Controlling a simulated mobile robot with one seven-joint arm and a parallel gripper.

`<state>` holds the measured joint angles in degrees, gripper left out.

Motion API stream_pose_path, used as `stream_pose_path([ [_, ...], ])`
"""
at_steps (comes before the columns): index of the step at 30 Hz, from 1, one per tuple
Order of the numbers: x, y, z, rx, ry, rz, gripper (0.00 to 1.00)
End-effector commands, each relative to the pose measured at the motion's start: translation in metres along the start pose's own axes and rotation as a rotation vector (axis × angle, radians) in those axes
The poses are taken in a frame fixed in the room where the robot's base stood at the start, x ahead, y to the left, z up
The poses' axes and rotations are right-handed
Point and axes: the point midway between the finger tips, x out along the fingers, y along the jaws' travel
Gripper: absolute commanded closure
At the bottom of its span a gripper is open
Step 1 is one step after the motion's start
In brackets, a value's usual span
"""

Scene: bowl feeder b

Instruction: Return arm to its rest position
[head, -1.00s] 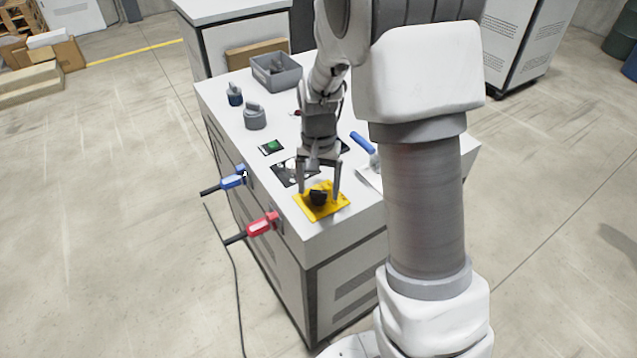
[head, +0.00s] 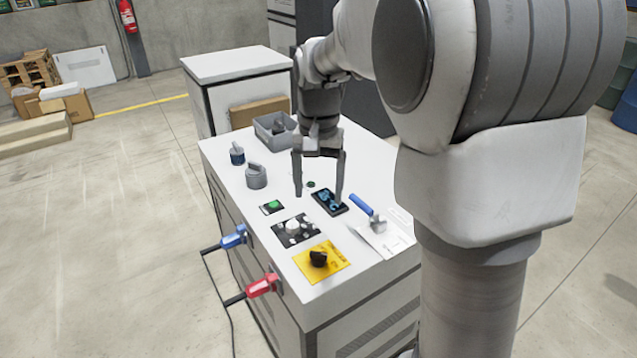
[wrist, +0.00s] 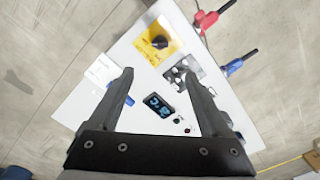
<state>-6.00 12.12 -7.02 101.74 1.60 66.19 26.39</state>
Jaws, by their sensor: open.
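My gripper (head: 320,194) hangs above the white cabinet top (head: 222,160), over the area near the small display (head: 329,202). Its two fingers point down and are spread apart, with nothing between them. In the wrist view my gripper (wrist: 165,82) also shows open and empty. The yellow plate (head: 335,270) with a black rotary knob (head: 318,258) lies at the near corner, clear of my fingers; the knob also shows in the wrist view (wrist: 159,42).
A grey bin (head: 268,134) stands at the back of the top. A blue-handled lever (head: 361,204) is right of the display. Blue (head: 234,238) and red (head: 262,286) plugs stick out of the left side. A dial panel (head: 296,231) and green button (head: 273,205) lie nearby.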

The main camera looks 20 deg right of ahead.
Motion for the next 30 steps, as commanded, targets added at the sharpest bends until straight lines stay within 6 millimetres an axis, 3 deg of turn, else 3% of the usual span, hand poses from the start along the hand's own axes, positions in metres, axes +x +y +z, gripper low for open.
stream_pose_path([
  [16,-0.013,0.005,0.008,-0.018,0.019,-0.016,0.18],
  [24,-0.048,0.032,0.058,-0.144,0.132,-0.084,0.18],
  [30,-0.061,0.054,0.101,-0.251,0.238,-0.118,0.18],
])
